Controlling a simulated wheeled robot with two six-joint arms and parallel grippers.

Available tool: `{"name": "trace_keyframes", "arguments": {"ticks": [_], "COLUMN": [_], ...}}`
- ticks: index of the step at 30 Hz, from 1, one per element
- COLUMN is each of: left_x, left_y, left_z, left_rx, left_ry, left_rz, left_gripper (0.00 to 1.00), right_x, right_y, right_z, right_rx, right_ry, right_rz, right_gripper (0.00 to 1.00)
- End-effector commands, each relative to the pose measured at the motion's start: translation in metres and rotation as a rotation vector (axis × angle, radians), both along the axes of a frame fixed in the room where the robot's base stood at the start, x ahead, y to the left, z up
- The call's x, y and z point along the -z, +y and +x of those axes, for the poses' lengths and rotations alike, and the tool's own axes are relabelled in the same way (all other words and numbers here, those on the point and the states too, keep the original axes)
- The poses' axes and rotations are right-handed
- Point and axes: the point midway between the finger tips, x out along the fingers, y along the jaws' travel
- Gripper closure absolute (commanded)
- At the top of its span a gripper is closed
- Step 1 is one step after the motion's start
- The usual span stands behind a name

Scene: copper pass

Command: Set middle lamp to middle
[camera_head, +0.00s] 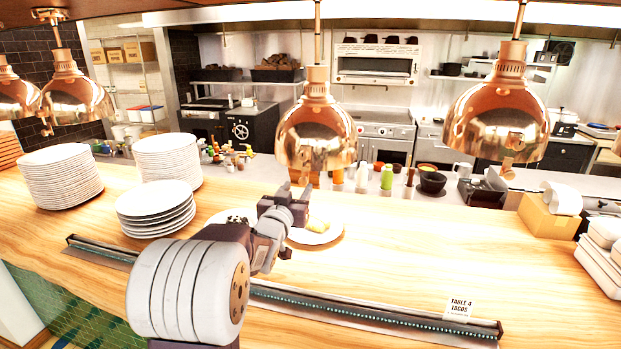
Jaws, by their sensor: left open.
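The middle lamp (315,128) is a shiny copper heat lamp hanging on a rod over the wooden counter, near the centre of the head view. A small copper knob shows at its lower rim. My left gripper (292,192) is open and sits just below the lamp's lower rim, over the counter. I cannot tell whether its fingers touch the lamp's knob. Another copper lamp (498,118) hangs to the right, and more copper lamps (75,95) hang at the left. My right gripper is not in the view.
Stacked white plates (58,178) stand on the left of the counter (420,240). A plate with food (318,232) lies under my left gripper. A dark ticket rail (370,311) with a card (459,307) runs along the front. The counter's right middle is clear.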

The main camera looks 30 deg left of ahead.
Motion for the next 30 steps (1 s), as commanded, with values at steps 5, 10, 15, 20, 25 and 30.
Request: {"name": "trace_keyframes", "arguments": {"ticks": [5,10,15,20,25,30], "left_x": [-0.003,-0.002,-0.001,0.0,0.0,0.0], "left_y": [0.007,0.014,0.019,0.02,0.02,0.02], "left_z": [0.032,0.065,0.083,0.086,0.085,0.085], "left_rx": [0.001,0.002,0.001,0.001,0.001,0.001], "left_ry": [0.003,0.003,0.003,0.002,0.002,0.002], "left_rz": [-0.003,-0.001,-0.002,-0.001,-0.001,-0.001], "left_gripper": [0.56,0.56,0.56,0.56,0.7,1.0], "right_x": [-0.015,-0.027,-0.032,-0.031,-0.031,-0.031], "right_y": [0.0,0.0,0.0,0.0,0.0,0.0], "right_z": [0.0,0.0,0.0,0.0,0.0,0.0], "right_rx": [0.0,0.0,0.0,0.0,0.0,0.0], "right_ry": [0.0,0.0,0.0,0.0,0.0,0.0], "right_rz": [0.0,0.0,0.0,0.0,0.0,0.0], "right_gripper": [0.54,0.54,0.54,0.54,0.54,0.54]}}
